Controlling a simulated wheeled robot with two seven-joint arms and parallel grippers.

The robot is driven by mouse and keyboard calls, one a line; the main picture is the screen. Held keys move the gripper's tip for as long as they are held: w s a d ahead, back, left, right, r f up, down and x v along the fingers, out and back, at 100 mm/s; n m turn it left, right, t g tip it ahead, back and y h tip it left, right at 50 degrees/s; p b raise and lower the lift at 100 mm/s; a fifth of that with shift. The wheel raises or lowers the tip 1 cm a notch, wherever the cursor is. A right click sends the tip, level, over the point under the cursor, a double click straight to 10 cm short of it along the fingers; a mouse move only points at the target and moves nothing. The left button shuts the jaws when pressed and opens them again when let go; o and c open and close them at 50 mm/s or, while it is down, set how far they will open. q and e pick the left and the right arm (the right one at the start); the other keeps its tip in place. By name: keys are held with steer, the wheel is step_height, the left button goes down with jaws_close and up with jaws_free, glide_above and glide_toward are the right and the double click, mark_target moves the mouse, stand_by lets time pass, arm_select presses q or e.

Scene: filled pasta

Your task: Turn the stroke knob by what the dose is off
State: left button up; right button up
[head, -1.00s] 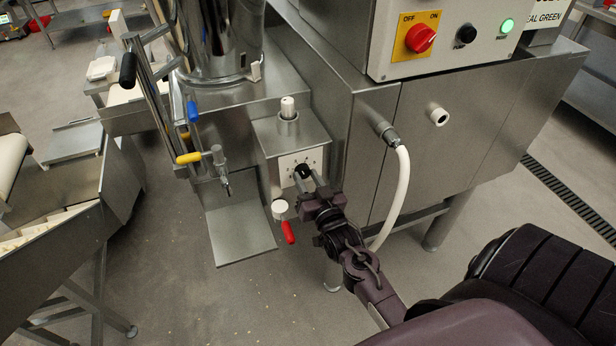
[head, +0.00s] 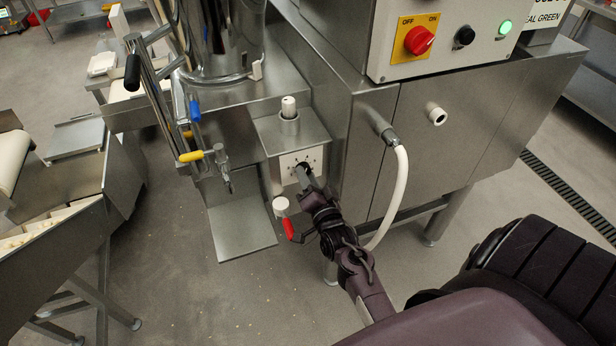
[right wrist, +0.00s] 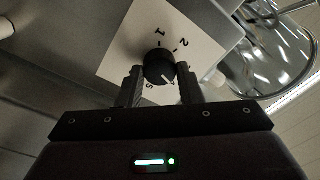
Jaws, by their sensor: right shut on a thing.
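The black stroke knob (right wrist: 159,68) sits on a white dial plate (right wrist: 190,30) with printed numbers; 1, 2 and 5 can be read in the right wrist view. A light pointer mark on the knob points toward the lower right there. In the head view the dial plate (head: 289,166) is on the front of the steel dosing box, and the knob is mostly hidden behind my fingers. My right gripper (head: 306,176) is shut on the knob, one finger on each side; it also shows in the right wrist view (right wrist: 160,84). My left gripper is not in view.
A red-handled valve (head: 289,228) hangs just below the gripper. A white hose (head: 402,190) curves down to the right. A control box (head: 385,60) stands above.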

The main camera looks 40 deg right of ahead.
stand_by(0.5)
steer(key=o, duration=1)
